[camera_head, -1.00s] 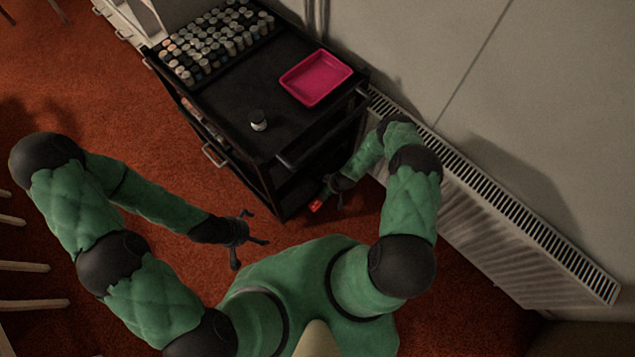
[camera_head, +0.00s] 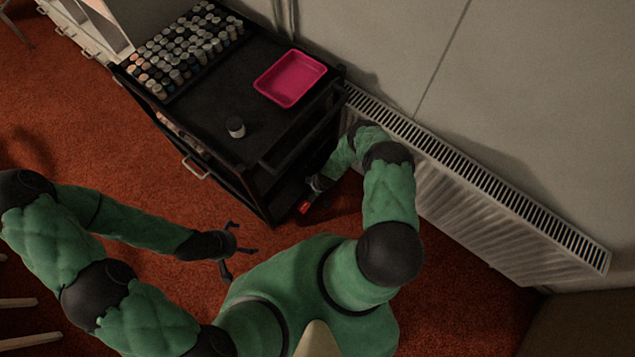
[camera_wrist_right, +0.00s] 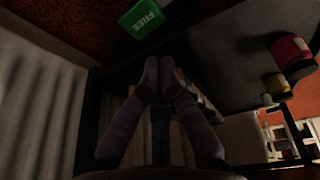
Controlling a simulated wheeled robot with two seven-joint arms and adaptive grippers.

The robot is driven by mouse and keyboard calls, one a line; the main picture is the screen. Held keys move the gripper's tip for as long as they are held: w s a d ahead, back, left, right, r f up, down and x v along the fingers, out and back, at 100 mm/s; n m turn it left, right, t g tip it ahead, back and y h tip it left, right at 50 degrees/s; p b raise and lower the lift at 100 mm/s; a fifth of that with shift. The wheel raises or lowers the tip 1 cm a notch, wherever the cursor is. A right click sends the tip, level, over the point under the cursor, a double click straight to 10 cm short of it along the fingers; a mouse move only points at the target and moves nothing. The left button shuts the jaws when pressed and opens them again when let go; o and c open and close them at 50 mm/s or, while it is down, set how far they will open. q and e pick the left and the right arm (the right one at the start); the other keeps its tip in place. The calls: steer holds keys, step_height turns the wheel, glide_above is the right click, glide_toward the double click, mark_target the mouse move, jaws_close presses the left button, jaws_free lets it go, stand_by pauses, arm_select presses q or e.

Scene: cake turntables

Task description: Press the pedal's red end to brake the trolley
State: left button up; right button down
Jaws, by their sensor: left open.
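The black trolley (camera_head: 215,128) stands ahead of me, beside the radiator. The pedal's red end (camera_head: 305,207) sticks out low at the trolley's near corner. My right gripper (camera_head: 316,188) is low beside the trolley, close to the red end; I cannot tell whether they touch. In the right wrist view my right gripper (camera_wrist_right: 163,64) has its fingertips together, with nothing seen between them. The pedal's green end (camera_wrist_right: 142,18), marked FREE, lies just beyond the fingertips there. My left gripper (camera_head: 234,250) is open and empty, left of the trolley's near corner.
The trolley's top holds a rack of several jars (camera_head: 180,55), a pink tray (camera_head: 290,78) and a single jar (camera_head: 235,127). A white radiator (camera_head: 480,190) limits room on the right. Red carpet (camera_head: 130,165) is open on the left. A red jar (camera_wrist_right: 292,55) shows in the wrist view.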

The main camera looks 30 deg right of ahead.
steer(key=b, duration=0.4)
glide_above(311, 197)
steer(key=d, duration=0.3)
steer(key=x, duration=0.2)
steer(key=s+x, duration=0.1)
steer(key=x, duration=0.5)
steer(key=shift+s+d+f, duration=0.1)
steer(key=shift+s+f, duration=0.1)
steer(key=shift+f, duration=0.25)
arm_select(q)
steer(key=shift+f+b, duration=0.4)
steer(key=shift+f, duration=2.35)
arm_select(e)
steer(key=shift+d+f, duration=0.15)
steer(key=shift+f, duration=0.4)
arm_select(q)
steer(key=shift+w, duration=0.1)
arm_select(e)
steer(key=shift+d, duration=0.1)
